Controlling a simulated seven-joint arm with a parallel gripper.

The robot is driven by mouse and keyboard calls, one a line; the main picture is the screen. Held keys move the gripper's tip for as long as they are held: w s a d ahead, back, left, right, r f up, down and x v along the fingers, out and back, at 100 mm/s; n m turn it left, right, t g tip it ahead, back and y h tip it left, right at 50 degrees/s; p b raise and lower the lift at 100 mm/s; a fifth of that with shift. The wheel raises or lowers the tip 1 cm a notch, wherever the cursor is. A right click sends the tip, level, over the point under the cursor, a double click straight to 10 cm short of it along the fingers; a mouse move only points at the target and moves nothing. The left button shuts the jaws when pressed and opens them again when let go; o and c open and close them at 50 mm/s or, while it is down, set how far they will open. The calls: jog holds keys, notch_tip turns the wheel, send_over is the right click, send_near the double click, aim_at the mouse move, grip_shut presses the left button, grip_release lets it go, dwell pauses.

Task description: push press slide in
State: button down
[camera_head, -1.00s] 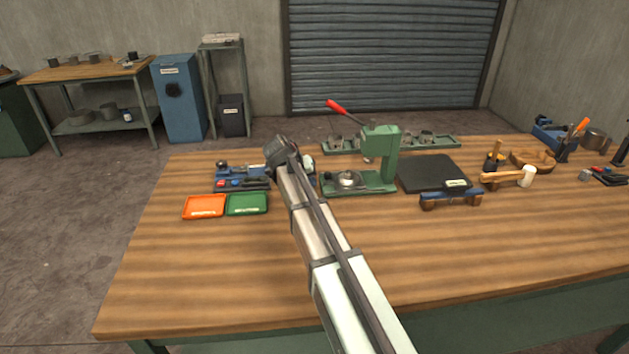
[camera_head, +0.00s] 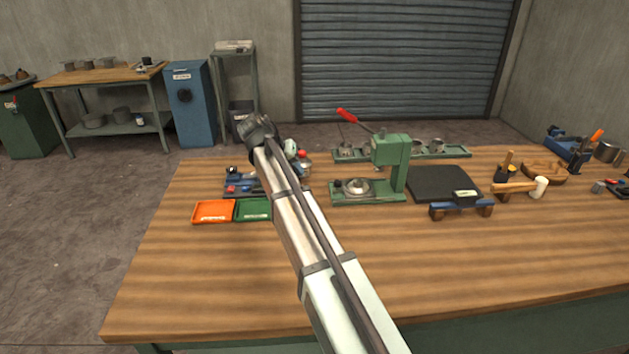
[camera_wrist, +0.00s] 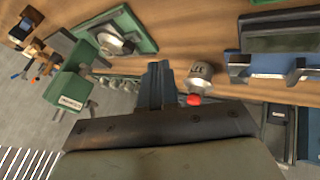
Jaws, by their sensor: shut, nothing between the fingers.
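A green press (camera_head: 389,165) with a red-tipped lever (camera_head: 347,115) stands on the wooden table. A round metal piece (camera_head: 356,187) sits on its base slide. The press also shows at the left in the wrist view (camera_wrist: 75,85), with the round piece (camera_wrist: 112,40) on its base. My gripper (camera_wrist: 158,78) is shut and empty in the wrist view. It is to the side of the press, close to a metal cup-like container (camera_wrist: 200,72) with a red knob (camera_wrist: 193,99) beside it. In the head view my arm hides the fingertips.
Orange (camera_head: 213,212) and green (camera_head: 253,210) trays lie left of the press. A green rack (camera_head: 450,152) with metal cups stands behind it. A dark mat (camera_head: 442,183) and a mallet (camera_head: 537,187) lie to its right. The table's front is clear.

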aim_at(352, 185)
jog(key=shift+m+g, duration=0.5)
jog(key=shift+m, duration=0.1)
jog(key=x, duration=0.3)
jog(key=w+x, duration=0.1)
jog(key=x, duration=0.6)
jog(key=shift+w+d+r, duration=0.1)
jog(key=shift+w+r, duration=0.25)
jog(key=shift+s+d+r, duration=0.1)
jog(key=shift+s+d, duration=0.05)
jog(key=shift+d, duration=0.4)
jog(key=shift+s+d, duration=0.2)
jog(key=shift+d, duration=0.4)
jog(key=shift+s+d, duration=0.15)
jog(key=shift+d, duration=0.6)
jog(key=shift+d, duration=3.55)
